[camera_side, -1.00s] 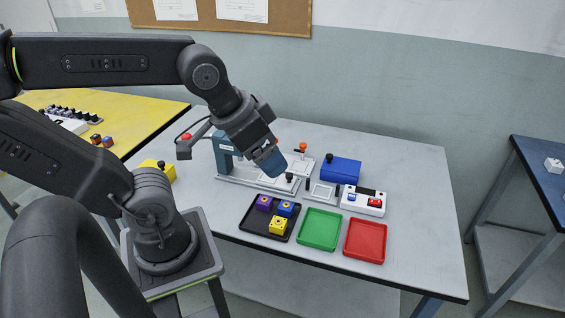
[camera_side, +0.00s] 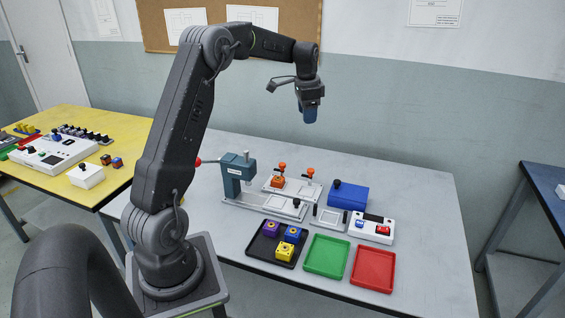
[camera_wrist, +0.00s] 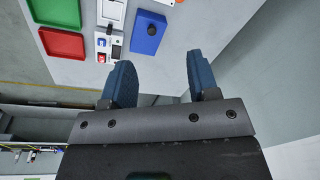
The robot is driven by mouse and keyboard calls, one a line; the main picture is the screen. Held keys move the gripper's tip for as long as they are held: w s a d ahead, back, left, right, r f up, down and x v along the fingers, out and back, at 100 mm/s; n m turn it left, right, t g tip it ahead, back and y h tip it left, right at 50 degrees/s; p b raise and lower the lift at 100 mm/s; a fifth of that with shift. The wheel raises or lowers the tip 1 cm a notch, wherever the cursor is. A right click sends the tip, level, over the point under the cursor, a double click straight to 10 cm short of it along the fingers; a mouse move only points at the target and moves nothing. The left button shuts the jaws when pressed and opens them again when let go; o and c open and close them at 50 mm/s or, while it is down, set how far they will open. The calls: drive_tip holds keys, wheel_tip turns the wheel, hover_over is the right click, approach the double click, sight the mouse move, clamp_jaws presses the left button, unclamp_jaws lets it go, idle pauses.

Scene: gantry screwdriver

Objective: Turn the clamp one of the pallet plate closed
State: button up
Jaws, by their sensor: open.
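The pallet plate (camera_side: 300,190) is a light plate at the middle of the grey table in the side view. Two clamps with orange tops stand along its back edge, a left clamp (camera_side: 282,167) and a right clamp (camera_side: 310,173). Which is clamp one, and how each is turned, is too small to tell. An orange block (camera_side: 277,183) sits at the plate's left part. My gripper (camera_side: 309,117) points down, high above the table, well clear of the plate. In the wrist view my gripper (camera_wrist: 163,75) has two blue fingers spread apart with nothing between them.
A teal press (camera_side: 237,172) with a red knob stands left of the plate. A blue box (camera_side: 348,195) and a white button box (camera_side: 372,228) are on the right. A black tray (camera_side: 261,252) with several blocks, a green tray (camera_side: 326,255) and a red tray (camera_side: 373,269) lie in front.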

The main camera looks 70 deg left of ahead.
drive_tip(key=g, duration=0.1)
hover_over(283, 164)
wheel_tip(283, 164, down, 11)
drive_tip(key=shift+m+h, duration=0.4)
wheel_tip(283, 164, down, 14)
drive_tip(key=shift+a+r, duration=0.15)
drive_tip(key=shift+r, duration=0.05)
drive_tip(key=c, duration=0.9)
drive_tip(key=shift+c, duration=0.2)
